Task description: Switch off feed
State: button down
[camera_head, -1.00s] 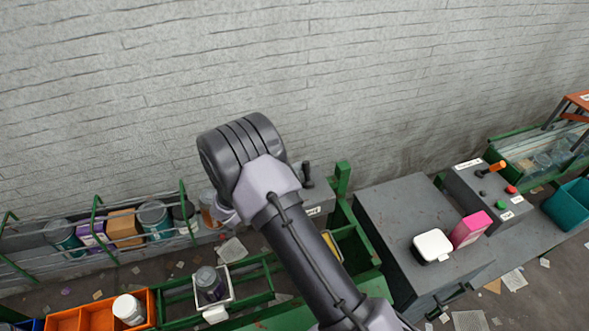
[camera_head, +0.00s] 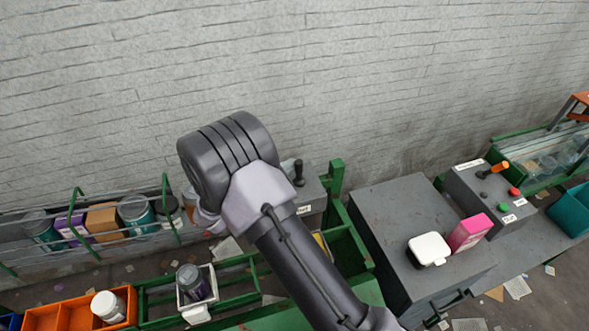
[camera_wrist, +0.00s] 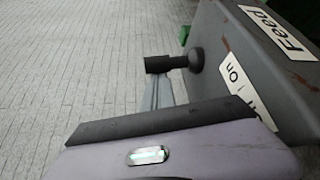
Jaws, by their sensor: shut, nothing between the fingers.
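The feed control is a grey box (camera_wrist: 222,28) with a white "Feed" label (camera_wrist: 278,30) and a white strip reading "on" (camera_wrist: 238,75); the strip's other end is partly covered. Its black lever (camera_wrist: 175,63) sticks out from the box in the wrist view. In the head view the lever (camera_head: 298,172) stands upright on the box (camera_head: 313,195), just right of my arm. My gripper (camera_wrist: 160,92) is shut and empty; its grey fingers show close to the lever's knob, and I cannot tell whether they touch. In the head view my arm hides the gripper.
Another control box (camera_head: 490,200) has an orange-handled lever and red and green buttons. A grey cabinet (camera_head: 385,220) bears a white case (camera_head: 429,249) and a pink box (camera_head: 469,232). Green rails (camera_head: 338,180) stand beside the feed box. A rack of cans and boxes (camera_head: 80,228) is left.

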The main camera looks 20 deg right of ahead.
aim_at(297, 172)
jog(key=shift+s+d+f+b, duration=0.1)
jog(key=shift+s+f+b, duration=0.1)
jog(key=shift+s+b, duration=0.2)
jog(key=shift+s+m+t+h+b, duration=0.2)
jog(key=shift+m+t+h+b, duration=0.1)
jog(key=shift+m+t+b, duration=0.15)
jog(key=shift+s+r, duration=0.15)
jog(key=shift+s+r+b, duration=0.1)
jog(key=shift+s+b, duration=0.55)
jog(key=shift+s+g, duration=0.25)
jog(key=shift+s, duration=0.05)
jog(key=shift+f, duration=0.2)
